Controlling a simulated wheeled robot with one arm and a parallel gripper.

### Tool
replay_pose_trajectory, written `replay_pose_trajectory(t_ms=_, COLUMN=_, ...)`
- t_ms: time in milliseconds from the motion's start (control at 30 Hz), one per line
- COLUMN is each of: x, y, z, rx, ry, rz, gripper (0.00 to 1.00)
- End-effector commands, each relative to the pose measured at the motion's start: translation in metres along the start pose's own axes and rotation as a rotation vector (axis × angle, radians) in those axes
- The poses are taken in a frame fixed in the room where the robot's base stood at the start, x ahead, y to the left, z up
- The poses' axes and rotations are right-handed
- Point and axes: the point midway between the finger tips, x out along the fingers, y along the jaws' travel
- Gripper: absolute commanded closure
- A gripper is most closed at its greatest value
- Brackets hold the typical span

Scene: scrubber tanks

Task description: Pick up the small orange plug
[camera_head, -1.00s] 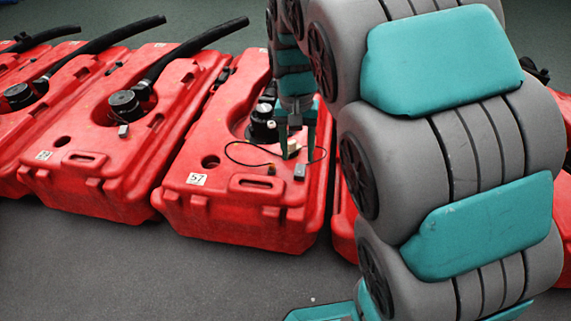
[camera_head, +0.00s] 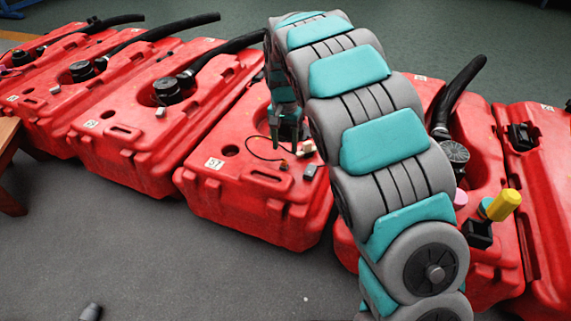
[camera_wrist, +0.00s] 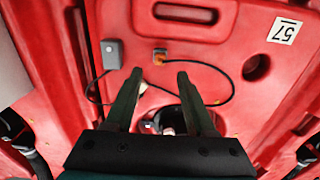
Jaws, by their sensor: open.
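The small orange plug (camera_wrist: 160,57) lies on top of the red tank marked 57, at one end of a thin black cable. It is a tiny orange spot in the head view (camera_head: 284,165). My gripper (camera_wrist: 160,73) is open and empty, its two dark fingers pointing at the tank top. In the wrist view the plug shows just past the fingertips, between their lines and apart from them. In the head view my gripper (camera_head: 282,147) is over the tank, slightly behind the plug. The height gap cannot be told.
A grey box (camera_wrist: 112,54) sits on the cable's other end, left of the plug in the wrist view. A small pale block (camera_head: 307,147) is near my gripper. Red tanks (camera_head: 130,150) with black hoses stand in a row. A yellow item (camera_head: 504,205) stands at right.

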Motion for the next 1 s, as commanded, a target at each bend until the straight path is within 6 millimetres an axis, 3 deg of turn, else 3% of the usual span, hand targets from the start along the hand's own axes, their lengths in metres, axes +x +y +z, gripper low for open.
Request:
replay_pose_trajectory(t_ms=400, x=0.049, y=0.001, z=0.005, rx=-0.001, ry=-0.003, rz=0.001, gripper=0.45)
replay_pose_trajectory(t_ms=667, x=0.051, y=0.001, z=0.005, rx=-0.001, ry=0.000, rz=-0.001, gripper=0.46)
replay_pose_trajectory(t_ms=1000, x=0.050, y=0.001, z=0.005, rx=-0.001, ry=0.000, rz=-0.001, gripper=0.84)
